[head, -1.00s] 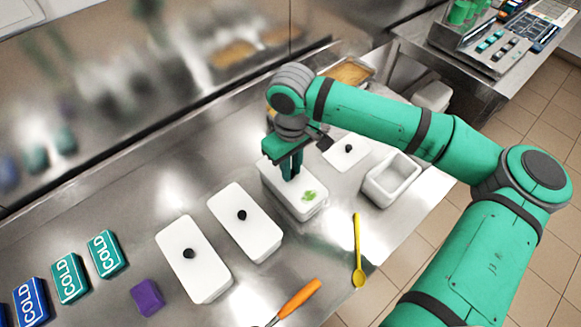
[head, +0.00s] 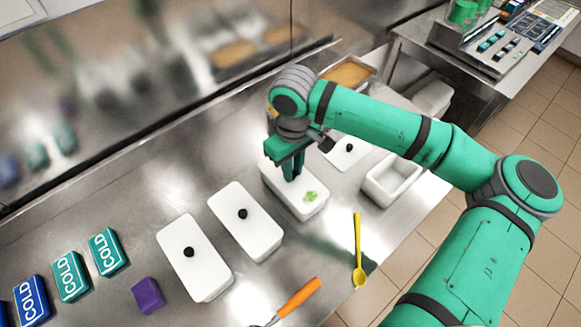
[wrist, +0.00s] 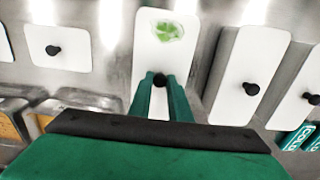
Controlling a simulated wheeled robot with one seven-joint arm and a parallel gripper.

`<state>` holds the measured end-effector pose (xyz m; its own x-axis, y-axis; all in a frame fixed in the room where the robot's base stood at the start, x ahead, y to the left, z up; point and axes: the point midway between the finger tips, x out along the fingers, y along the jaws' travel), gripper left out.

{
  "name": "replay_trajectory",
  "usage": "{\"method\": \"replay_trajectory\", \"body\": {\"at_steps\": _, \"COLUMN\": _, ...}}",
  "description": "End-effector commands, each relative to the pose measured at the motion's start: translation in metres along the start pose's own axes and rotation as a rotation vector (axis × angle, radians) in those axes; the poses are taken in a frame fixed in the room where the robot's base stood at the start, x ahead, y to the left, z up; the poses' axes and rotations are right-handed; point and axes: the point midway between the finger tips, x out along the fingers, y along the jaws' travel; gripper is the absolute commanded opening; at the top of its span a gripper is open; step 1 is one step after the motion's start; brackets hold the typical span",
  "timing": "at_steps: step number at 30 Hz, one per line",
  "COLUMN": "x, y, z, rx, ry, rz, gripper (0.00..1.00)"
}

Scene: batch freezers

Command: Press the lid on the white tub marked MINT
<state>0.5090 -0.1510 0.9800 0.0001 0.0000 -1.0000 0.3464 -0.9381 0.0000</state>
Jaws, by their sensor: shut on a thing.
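A long white tub (head: 312,211) stands mid-counter with a white lid (head: 299,188) over it. The lid carries a green leaf picture (head: 311,196); I cannot read the word MINT. My gripper (head: 291,178) is over the lid, pointing down. In the wrist view my gripper (wrist: 160,84) is shut on the lid's black knob (wrist: 160,79), and the lid (wrist: 165,52) lies lengthwise ahead of it. The lid looks level and lined up with the tub; I cannot tell if its rim is fully seated.
An open white tub (head: 391,183) and a flat white lid (head: 338,158) lie to the right. Two lidded tubs (head: 245,222) (head: 194,258) stand to the left. A yellow spoon (head: 358,240) and an orange-handled tool (head: 297,298) lie in front.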

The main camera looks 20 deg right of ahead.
Motion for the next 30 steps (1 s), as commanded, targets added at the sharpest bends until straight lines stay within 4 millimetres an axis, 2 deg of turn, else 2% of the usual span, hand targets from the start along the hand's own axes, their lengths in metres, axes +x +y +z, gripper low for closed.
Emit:
{"method": "replay_trajectory", "body": {"at_steps": 8, "x": -0.0001, "y": -0.0034, "z": -0.0026, "rx": -0.008, "ry": 0.000, "rz": 0.000, "gripper": 0.00}}
{"method": "replay_trajectory", "body": {"at_steps": 9, "x": -0.0001, "y": -0.0036, "z": -0.0028, "rx": -0.009, "ry": 0.000, "rz": 0.000, "gripper": 0.24}}
{"method": "replay_trajectory", "body": {"at_steps": 11, "x": -0.0001, "y": -0.0038, "z": -0.0029, "rx": -0.009, "ry": 0.000, "rz": 0.000, "gripper": 0.39}}
{"method": "replay_trajectory", "body": {"at_steps": 17, "x": -0.0001, "y": -0.0037, "z": -0.0029, "rx": -0.009, "ry": 0.000, "rz": 0.000, "gripper": 0.39}}
{"method": "replay_trajectory", "body": {"at_steps": 20, "x": 0.0000, "y": -0.0036, "z": -0.0027, "rx": -0.008, "ry": 0.000, "rz": 0.000, "gripper": 0.58}}
{"method": "replay_trajectory", "body": {"at_steps": 30, "x": -0.0014, "y": -0.0035, "z": -0.0028, "rx": -0.008, "ry": 0.000, "rz": 0.000, "gripper": 0.58}}
